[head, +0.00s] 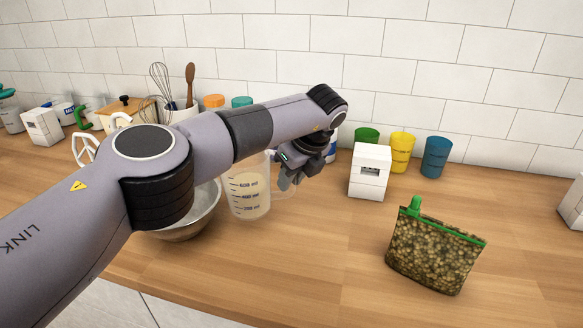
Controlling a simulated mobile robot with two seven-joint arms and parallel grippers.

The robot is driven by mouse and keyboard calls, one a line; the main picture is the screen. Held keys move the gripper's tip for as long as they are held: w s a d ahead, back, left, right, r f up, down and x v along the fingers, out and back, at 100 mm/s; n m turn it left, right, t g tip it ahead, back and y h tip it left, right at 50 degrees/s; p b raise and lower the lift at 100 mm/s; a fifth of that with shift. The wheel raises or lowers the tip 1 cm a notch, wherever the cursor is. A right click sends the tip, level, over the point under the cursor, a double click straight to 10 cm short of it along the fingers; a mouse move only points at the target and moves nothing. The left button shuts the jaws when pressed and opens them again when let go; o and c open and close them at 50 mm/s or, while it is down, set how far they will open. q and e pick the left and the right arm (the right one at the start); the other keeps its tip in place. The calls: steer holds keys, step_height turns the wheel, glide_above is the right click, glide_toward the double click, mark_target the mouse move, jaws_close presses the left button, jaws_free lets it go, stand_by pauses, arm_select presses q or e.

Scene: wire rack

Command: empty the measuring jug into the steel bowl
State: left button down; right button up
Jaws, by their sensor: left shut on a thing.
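The measuring jug (248,193) is clear with dark markings and holds a pale content in its lower part. It is upright, just right of the steel bowl, with its handle to the right. My left gripper (288,181) is shut on the jug's handle; the fingertips are small and partly hidden by the wrist. The steel bowl (206,213) is on the wooden counter, mostly hidden behind my left arm, and its inside is barely seen. I cannot tell whether the jug touches the counter. My right gripper is not in view.
A white box (370,171) stands right of the jug, before green (367,136), yellow (402,151) and blue (436,157) cups. A bag with a green top (435,249) stands at front right. Utensils (175,90) and containers line the tiled wall. The front middle counter is clear.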

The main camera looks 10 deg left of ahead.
arm_select(q)
steer(key=shift+a+r+h+p, duration=0.15)
steer(key=shift+r+h+p, duration=0.15)
steer(key=shift+r, duration=0.3)
steer(key=shift+a+r+h+p, duration=0.2)
steer(key=shift+r+p, duration=0.1)
steer(key=shift+r, duration=0.3)
steer(key=shift+s+a+r+n+t+h, duration=0.1)
steer(key=shift+a+r+t+h, duration=0.25)
steer(key=shift+r, duration=0.5)
steer(key=shift+s+a+r+n+t+h, duration=0.1)
steer(key=shift+s+a+r+h, duration=0.1)
steer(key=shift+r+h, duration=0.55)
steer(key=shift+s+a+r+n+t+h, duration=0.15)
steer(key=shift+a+r+h, duration=0.15)
steer(key=shift+r, duration=0.65)
steer(key=shift+w+d, duration=0.1)
steer(key=shift+w, duration=0.05)
